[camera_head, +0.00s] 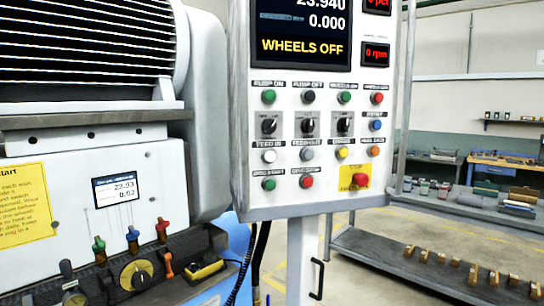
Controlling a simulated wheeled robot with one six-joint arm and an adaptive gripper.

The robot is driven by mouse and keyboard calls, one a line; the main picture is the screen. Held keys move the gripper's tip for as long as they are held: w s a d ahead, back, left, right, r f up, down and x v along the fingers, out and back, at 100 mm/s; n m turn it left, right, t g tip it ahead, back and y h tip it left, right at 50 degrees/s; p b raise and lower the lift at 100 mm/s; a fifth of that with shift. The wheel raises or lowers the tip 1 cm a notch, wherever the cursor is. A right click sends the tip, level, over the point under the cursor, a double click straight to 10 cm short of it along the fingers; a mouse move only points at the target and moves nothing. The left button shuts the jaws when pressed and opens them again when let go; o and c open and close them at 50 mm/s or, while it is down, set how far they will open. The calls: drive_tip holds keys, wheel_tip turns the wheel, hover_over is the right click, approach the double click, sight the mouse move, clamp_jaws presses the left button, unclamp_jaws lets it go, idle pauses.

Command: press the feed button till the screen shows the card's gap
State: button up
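The control panel (240,120) stands upright in the middle of the head view. Its dark screen (300,30), cut off at the top, reads 23.940, then 0.000, with "WHEELS OFF" in yellow. A white button (269,156) sits under a label that seems to read "FEED IN". A grey button (306,153) beside it seems to be labelled "FEED OUT". A yellow card (24,203) on the machine at left is cut off by the picture edge, and I cannot read a gap value on it. My gripper is not in view.
Other buttons and black switches surround the feed buttons, with a red stop button (360,180) at lower right. A small display (115,189) on the machine reads about 23.93 and 0.02. Coloured levers (132,236) stand below it. A low shelf (400,262) stands at right.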

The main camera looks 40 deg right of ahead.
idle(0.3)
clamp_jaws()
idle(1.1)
